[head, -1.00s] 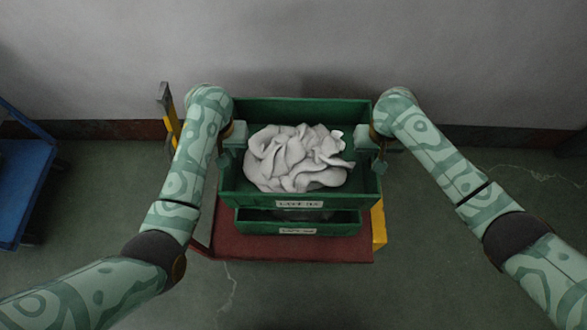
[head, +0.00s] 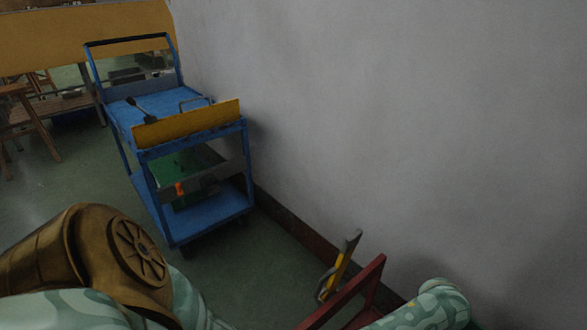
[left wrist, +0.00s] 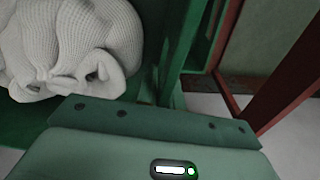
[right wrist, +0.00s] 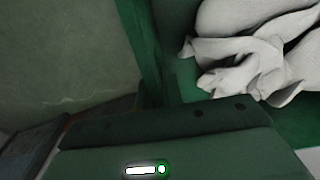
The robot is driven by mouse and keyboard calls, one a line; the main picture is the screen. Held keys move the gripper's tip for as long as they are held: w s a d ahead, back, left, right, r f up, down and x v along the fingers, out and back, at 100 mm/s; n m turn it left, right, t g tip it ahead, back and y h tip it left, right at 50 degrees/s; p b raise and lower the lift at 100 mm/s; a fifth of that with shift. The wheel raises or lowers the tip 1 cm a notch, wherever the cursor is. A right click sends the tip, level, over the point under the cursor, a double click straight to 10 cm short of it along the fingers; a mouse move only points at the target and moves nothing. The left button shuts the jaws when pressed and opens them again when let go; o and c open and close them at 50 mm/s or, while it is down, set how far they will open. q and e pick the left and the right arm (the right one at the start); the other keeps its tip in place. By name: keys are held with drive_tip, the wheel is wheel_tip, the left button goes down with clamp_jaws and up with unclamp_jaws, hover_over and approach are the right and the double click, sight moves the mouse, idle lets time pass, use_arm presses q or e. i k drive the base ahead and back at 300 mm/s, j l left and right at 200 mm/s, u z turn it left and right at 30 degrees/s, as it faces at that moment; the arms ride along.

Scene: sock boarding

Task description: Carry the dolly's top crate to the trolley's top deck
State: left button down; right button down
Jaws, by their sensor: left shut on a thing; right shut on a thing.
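The dolly's top crate, green and filled with pale grey cloth, shows in part in the left wrist view (left wrist: 178,45) and right wrist view (right wrist: 150,40). My left gripper (left wrist: 160,118) is shut on one crate wall. My right gripper (right wrist: 170,118) is shut on the opposite side. The head view misses the crate and both gripper tips. I cannot tell whether the crate is clear of the one below. The blue trolley stands by the wall in the head view. Its top deck (head: 160,104) has bare blue room, with a yellow board (head: 187,124) at its near end.
A dark-handled item (head: 141,109) and a thin metal loop (head: 194,102) show at the trolley's top. Floor shows between dolly and trolley.

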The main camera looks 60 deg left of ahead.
sight(175, 105)
drive_tip(key=z, duration=1.45)
drive_tip(key=k+j+z, duration=0.1)
drive_tip(key=k+z, duration=0.3)
drive_tip(key=k, duration=0.2)
drive_tip(key=k+l+z, duration=0.1)
drive_tip(key=k+z, duration=0.25)
drive_tip(key=k, duration=0.25)
drive_tip(key=k+u, duration=0.1)
drive_tip(key=k, duration=0.6)
drive_tip(key=k+j, duration=0.15)
drive_tip(key=k, duration=0.55)
drive_tip(key=k+u, duration=0.25)
drive_tip(key=k, duration=1.15)
drive_tip(key=k+u, duration=0.4)
drive_tip(key=k+j+u, duration=0.15)
drive_tip(key=u, duration=0.3)
drive_tip(key=k, duration=0.1)
